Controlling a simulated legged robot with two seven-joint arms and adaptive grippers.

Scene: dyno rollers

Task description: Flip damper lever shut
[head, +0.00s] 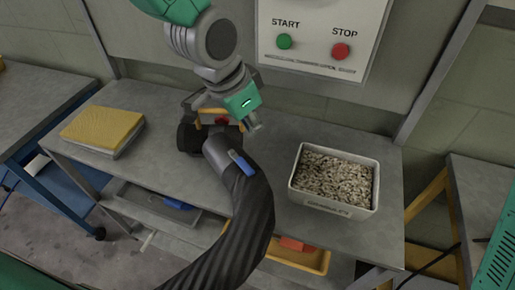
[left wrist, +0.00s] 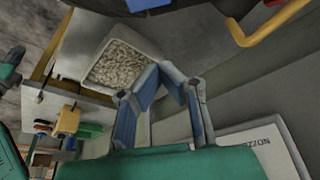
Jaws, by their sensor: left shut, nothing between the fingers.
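The blue damper lever (head: 240,162) sits on a grey collar at the upper end of a dark ribbed hose (head: 252,208). It lies tilted along the collar. A blue piece, likely the same lever, shows at the top edge of the left wrist view (left wrist: 150,4). My left gripper (head: 254,123) is just above and slightly right of the lever, apart from it in the picture. In the left wrist view its blue-grey fingers (left wrist: 160,76) meet near the tips with nothing between them. My right gripper is not in view.
A white bin of pale chips (head: 333,210) stands right on the grey bench (head: 155,180). A yellow block (head: 102,127) lies left. A panel with START and STOP buttons (head: 312,62) hangs behind.

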